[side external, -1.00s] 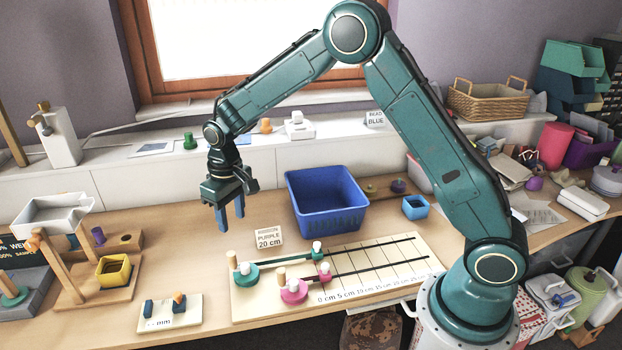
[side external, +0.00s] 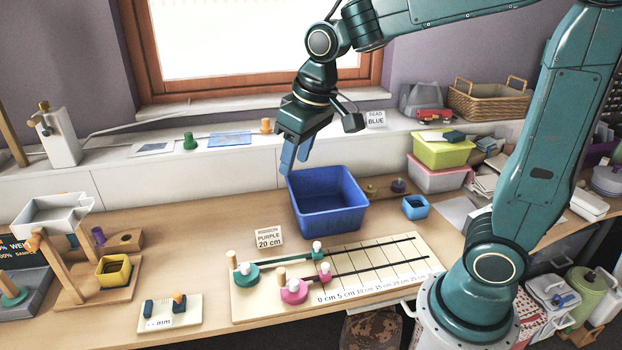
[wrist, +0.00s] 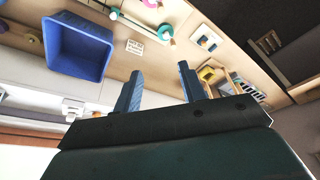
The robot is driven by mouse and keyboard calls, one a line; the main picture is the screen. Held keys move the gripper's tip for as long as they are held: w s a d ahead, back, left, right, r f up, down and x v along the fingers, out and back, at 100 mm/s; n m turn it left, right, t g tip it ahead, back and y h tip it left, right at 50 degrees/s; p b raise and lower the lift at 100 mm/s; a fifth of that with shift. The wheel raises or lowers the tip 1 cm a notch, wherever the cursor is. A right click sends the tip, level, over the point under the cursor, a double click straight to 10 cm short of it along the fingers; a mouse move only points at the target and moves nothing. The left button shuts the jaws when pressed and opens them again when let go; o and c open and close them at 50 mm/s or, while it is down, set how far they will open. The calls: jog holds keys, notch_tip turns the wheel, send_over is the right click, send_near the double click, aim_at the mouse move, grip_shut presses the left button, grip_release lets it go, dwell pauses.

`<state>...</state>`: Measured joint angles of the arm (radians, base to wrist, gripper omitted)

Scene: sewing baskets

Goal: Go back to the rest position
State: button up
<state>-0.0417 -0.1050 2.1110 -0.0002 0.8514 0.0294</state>
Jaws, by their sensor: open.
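My gripper (side external: 296,158) is open and empty, with blue fingers. In the side external view it hangs tilted in the air, in front of or above the back left corner of the blue bin (side external: 318,221); the exact depth is hard to tell. In the wrist view its two fingers (wrist: 160,92) stand apart with nothing between them. The blue bin also shows in the wrist view (wrist: 76,66), at upper left, and looks empty.
A ruled board (side external: 335,280) with green and pink spools lies at the front middle, beside a "PURPLE 20 cm" card (side external: 268,237). A small blue box (side external: 415,207) stands right of the bin. A wooden stand with a yellow box (side external: 114,270) is at left. A back ledge (side external: 235,155) holds small items.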

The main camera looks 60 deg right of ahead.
jog(key=s+d+r+t, duration=0.1)
jog(key=s+t, duration=0.1)
jog(key=s, duration=1.4)
jog(key=shift+s+d+r, duration=0.2)
